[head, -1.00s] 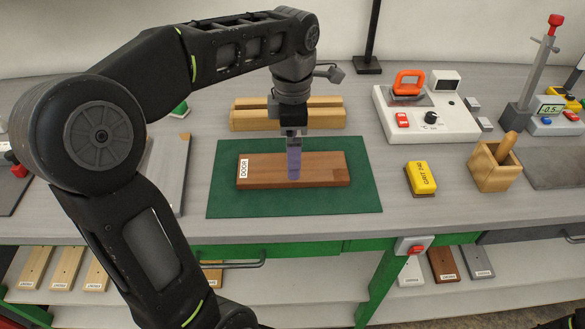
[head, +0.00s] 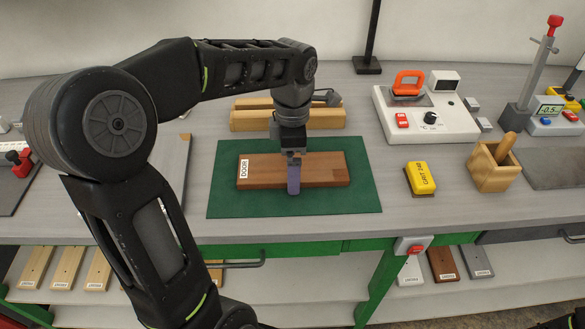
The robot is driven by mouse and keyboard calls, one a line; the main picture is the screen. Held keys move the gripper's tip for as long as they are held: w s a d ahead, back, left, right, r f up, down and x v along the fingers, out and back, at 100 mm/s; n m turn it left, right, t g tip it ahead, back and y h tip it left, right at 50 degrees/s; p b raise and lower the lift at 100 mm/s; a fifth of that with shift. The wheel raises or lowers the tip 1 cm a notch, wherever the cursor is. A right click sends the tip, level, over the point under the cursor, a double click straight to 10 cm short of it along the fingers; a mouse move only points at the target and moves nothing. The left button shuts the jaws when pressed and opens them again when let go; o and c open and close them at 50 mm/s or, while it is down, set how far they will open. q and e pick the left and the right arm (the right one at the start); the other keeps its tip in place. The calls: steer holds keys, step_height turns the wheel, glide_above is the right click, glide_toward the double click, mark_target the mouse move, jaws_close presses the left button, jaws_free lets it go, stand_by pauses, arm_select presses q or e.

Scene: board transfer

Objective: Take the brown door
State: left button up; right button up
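The brown door (head: 325,170) is a flat reddish-brown board with a white DOOR label at its left end. It lies flat on the green mat (head: 230,205) in the head view. My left gripper (head: 294,180) points down over the middle of the board. One purple finger shows in front of the board and reaches past its near long edge. The other finger is hidden, so I cannot tell how wide the gripper is or whether it touches the board. My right gripper is not in view.
A wooden block (head: 310,119) lies behind the mat. A yellow grit block (head: 420,178), a wooden holder (head: 493,168) and a white switch panel (head: 428,113) stand to the right. Several labelled boards lie on the shelf below. The grey bench between mat and grit block is clear.

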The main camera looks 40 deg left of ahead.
arm_select(q)
steer(key=c, duration=1.6)
steer(key=shift+r, duration=0.15)
step_height(320, 180, up, 7)
steer(key=shift+w+f, duration=0.1)
steer(key=shift+f, duration=0.1)
step_height(320, 180, up, 3)
steer(key=shift+r+p, duration=0.1)
steer(key=shift+p, duration=0.8)
